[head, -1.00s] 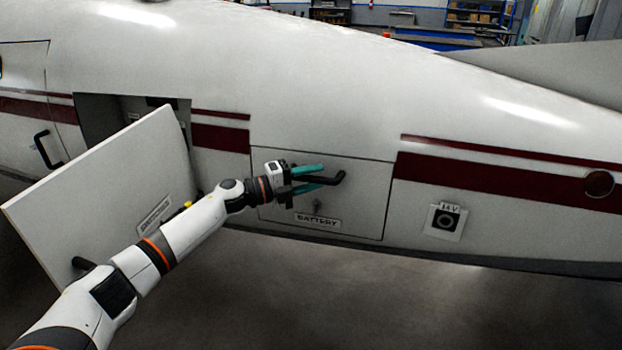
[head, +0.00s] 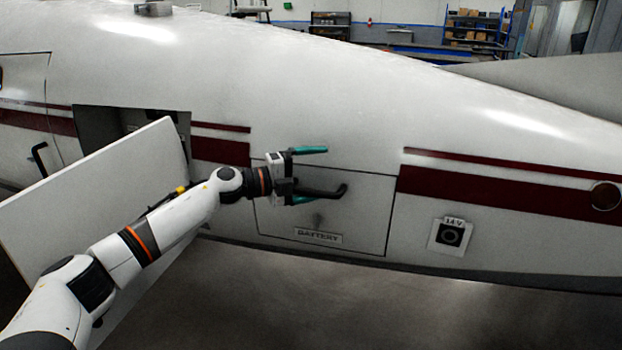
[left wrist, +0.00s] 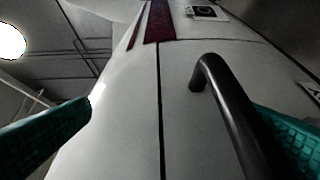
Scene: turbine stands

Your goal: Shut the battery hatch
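The battery hatch (head: 362,222) is a white panel in the fuselage side with a "BATTERY" label, a small lock and a black bent handle (head: 336,192). It looks flush with the skin around it, with a thin dark seam. My left gripper (head: 315,175) is at the handle with its teal fingers spread apart, one above the handle and one beside it. In the left wrist view the handle (left wrist: 228,105) stands between the fingers, much closer to the right one; no grip on it shows. My right gripper is not in view.
A large white door (head: 95,195) stands swung open at the left, below and in front of a dark opening (head: 100,125), close to my left arm. A 14V socket plate (head: 450,236) is right of the hatch. Open floor lies below the fuselage.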

